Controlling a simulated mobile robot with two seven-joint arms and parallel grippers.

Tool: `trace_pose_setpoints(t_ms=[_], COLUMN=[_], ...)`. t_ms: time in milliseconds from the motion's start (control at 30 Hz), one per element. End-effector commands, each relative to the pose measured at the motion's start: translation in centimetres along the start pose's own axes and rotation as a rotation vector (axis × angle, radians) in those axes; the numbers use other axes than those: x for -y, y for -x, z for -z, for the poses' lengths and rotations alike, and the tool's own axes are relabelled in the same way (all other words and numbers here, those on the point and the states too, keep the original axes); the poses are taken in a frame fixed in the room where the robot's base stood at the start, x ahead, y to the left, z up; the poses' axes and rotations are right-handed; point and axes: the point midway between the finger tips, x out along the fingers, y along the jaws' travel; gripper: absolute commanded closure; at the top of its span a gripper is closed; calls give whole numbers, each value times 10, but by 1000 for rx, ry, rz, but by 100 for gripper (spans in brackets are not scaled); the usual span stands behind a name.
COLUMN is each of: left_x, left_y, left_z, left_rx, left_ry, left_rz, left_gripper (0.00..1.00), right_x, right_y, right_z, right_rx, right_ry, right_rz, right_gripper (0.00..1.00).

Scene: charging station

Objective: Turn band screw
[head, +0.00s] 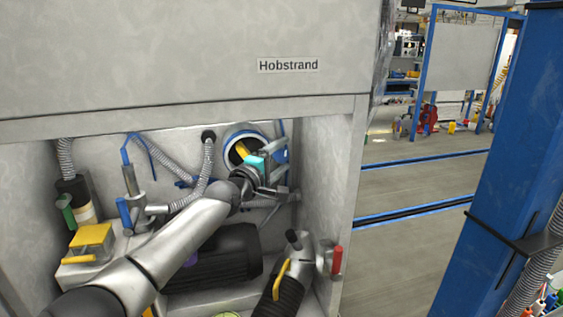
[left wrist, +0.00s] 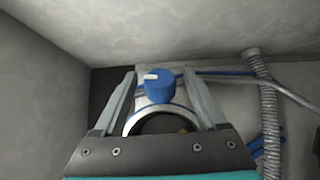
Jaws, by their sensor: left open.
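In the left wrist view a blue round knob (left wrist: 158,86) with a white mark stands at the top of a pale ring-shaped band (left wrist: 150,112) with a dark opening. I take the knob to be the band screw. The fingers of my left gripper (left wrist: 160,78) are open, one on each side of the knob, with a visible gap on both sides. In the head view my left gripper (head: 279,160) is deep in the cabinet, at the right of the blue-rimmed ring (head: 233,133). The knob is hard to tell apart there. My right gripper is not in view.
The cabinet's right wall (head: 328,170) is close to my left gripper. Grey corrugated hoses (head: 203,165) run left of it. Below are a dark cylinder (head: 235,262), a pipe fitting with a yellow lever (head: 281,281) and a red handle (head: 337,260). A blue post (head: 505,150) stands at right.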

Motion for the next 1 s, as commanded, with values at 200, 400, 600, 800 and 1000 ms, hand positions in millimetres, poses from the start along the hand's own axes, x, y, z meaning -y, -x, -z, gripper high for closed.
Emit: trace_pose_setpoints(t_ms=[200, 400, 600, 800, 1000], left_x=[0, 0, 0, 0, 0], left_y=[-1, -1, -1, -1, -1], left_z=[0, 0, 0, 0, 0], left_rx=[0, 0, 0, 0, 0], left_ry=[0, -1, -1, -1, -1], left_rz=[0, 0, 0, 0, 0], left_gripper=[26, 37, 60, 82, 100], right_x=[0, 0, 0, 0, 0], right_y=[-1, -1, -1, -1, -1], right_z=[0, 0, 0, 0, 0], right_rx=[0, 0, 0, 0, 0], right_ry=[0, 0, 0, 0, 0], right_rz=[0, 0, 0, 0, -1], right_gripper=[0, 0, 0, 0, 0])
